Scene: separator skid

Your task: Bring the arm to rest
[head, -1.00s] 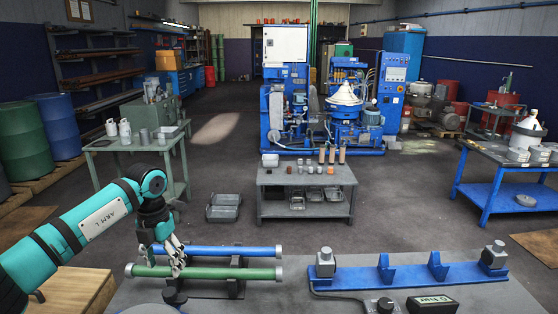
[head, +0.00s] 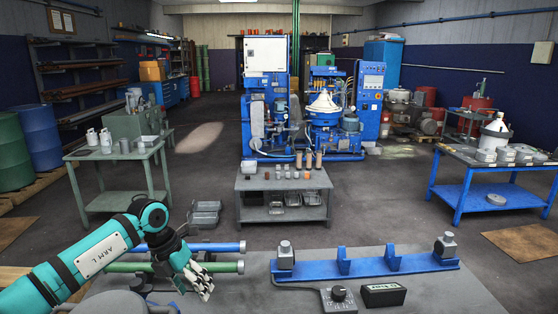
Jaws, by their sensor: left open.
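My left arm comes in from the lower left of the head view. Its gripper (head: 201,284) is open and empty, pointing down and to the right over the near grey bench. It is in front of the right part of a green tube (head: 225,267) and a blue tube (head: 228,247), which lie side by side on a dark holder. The gripper hides part of the green tube. I cannot tell how high the fingertips are above the bench. My right gripper is not in view.
A blue fixture (head: 368,266) with upright supports stands on the near bench (head: 440,296) to the right. A control box with a knob (head: 339,297) and a black box (head: 384,294) are in front of it. A low grey table (head: 284,184) stands beyond.

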